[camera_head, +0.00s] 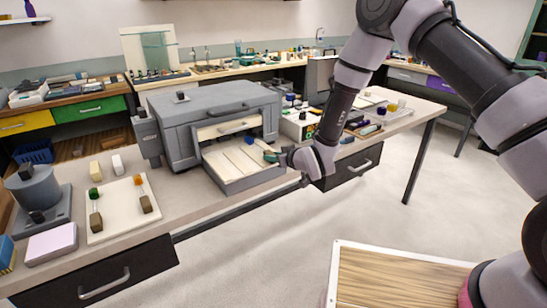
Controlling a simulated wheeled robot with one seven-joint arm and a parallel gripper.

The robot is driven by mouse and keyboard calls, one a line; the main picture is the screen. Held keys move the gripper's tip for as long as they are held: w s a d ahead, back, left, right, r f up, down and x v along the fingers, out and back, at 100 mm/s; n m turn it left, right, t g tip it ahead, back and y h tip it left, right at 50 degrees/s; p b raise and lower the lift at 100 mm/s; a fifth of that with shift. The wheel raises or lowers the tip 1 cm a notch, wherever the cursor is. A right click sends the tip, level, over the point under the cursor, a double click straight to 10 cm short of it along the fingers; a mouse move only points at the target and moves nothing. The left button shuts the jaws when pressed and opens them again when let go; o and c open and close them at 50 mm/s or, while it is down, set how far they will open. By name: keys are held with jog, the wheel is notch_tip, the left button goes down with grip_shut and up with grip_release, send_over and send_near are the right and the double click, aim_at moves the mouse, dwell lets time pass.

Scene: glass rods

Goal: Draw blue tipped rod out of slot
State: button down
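A grey box-shaped machine (215,110) stands on the bench with its front open. A cream slotted panel (232,158) lies in the grey tray that extends from the opening. My gripper (270,156) is at the right side of this panel, with my arm coming from the right. The fingertips are small and dark greenish here. I cannot tell if they are open or shut, or touch anything. No blue tipped rod can be made out; the slots near my gripper are too small to read and partly hidden by it.
A wooden-topped surface (395,280) is in front; open floor lies between.

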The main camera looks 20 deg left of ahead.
jog(key=c, duration=0.5)
grip_release()
jog(key=v, duration=1.1)
jog(key=shift+f, duration=0.1)
